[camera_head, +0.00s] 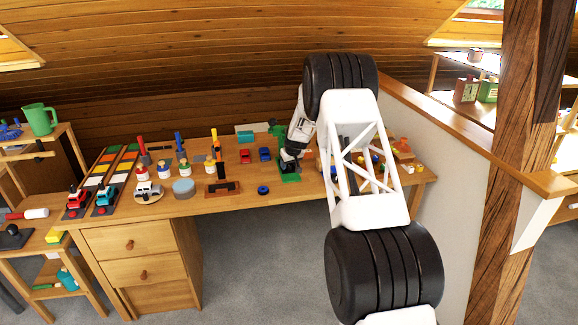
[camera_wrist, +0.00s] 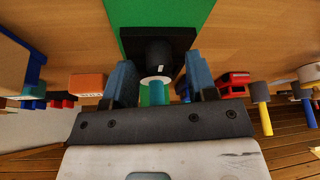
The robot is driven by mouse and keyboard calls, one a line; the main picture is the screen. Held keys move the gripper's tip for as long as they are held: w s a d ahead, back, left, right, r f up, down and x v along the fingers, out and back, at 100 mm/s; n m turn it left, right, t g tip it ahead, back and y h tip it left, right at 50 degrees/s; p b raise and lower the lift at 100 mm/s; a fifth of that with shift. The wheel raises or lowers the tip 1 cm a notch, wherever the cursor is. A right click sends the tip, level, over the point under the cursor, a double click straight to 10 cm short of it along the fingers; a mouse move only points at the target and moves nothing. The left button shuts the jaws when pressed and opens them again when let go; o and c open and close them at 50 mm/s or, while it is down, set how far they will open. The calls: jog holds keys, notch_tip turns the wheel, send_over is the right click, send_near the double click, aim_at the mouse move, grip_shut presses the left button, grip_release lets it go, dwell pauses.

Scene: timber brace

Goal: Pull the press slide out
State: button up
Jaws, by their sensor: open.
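The press stands on the desk, and its green base (camera_head: 289,177) shows beneath my gripper (camera_head: 289,157) in the head view. In the wrist view the green panel (camera_wrist: 165,14) carries a black square block (camera_wrist: 130,42) with a dark round cylinder (camera_wrist: 159,52). A pale ring and a teal rod (camera_wrist: 158,93) show at the cylinder's near end. I cannot tell which of these parts is the slide. My gripper's two blue fingers (camera_wrist: 160,75) are open, one on each side of the cylinder and rod, with gaps visible. The head view hides contact details behind my arm.
A red part (camera_wrist: 234,80) and a yellow-handled tool (camera_wrist: 261,100) show right in the wrist view. A low partition (camera_head: 450,130) borders the desk's right.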

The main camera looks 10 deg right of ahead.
jog(key=shift+w+f, duration=0.15)
jog(key=shift+f, duration=0.2)
grip_shut()
